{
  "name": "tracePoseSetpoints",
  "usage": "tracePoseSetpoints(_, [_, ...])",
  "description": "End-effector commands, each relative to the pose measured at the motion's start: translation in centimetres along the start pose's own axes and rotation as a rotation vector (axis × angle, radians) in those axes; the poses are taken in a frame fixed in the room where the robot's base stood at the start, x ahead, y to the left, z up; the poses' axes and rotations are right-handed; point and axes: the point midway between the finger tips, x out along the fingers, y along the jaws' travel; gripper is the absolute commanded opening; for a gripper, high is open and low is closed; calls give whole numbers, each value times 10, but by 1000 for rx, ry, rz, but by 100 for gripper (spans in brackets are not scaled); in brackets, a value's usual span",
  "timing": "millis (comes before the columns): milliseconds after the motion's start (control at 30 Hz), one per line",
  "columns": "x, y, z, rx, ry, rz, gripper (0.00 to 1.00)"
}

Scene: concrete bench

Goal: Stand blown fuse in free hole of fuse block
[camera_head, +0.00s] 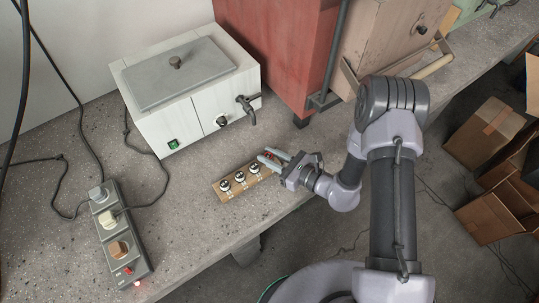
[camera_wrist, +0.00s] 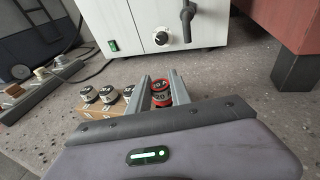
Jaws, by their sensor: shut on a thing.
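The fuse block (camera_head: 224,196) is a wooden strip on the bench, with three black-and-white fuses standing in a row in it. It also shows in the wrist view (camera_wrist: 95,113), left of my fingers. My gripper (camera_head: 266,157) is at the block's right end. In the wrist view my gripper (camera_wrist: 160,77) is shut on a red-topped fuse (camera_wrist: 160,86), which shows between the two fingers. The fuse's lower end and the hole under it are hidden, so I cannot tell whether it is in the block or above it.
A white tank with a tap (camera_head: 187,85) stands behind the block. A red cabinet (camera_head: 275,45) is behind right. A power strip (camera_head: 122,240) with plugs and cables lies at left. The bench's front edge is close to the block. Cardboard boxes (camera_head: 485,135) stand beyond it.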

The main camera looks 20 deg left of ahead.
Motion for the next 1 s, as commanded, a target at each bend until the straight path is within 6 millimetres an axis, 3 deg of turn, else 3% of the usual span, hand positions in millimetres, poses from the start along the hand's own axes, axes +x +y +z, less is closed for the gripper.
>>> tracePoseSetpoints(667, [2, 0, -8, 0, 0, 0, 0])
tracePoseSetpoints(700, [2, 0, -8, 0, 0, 0, 28])
tracePoseSetpoints(800, [2, 0, -8, 0, 0, 0, 48])
tracePoseSetpoints(1000, [2, 0, -8, 0, 0, 0, 50])
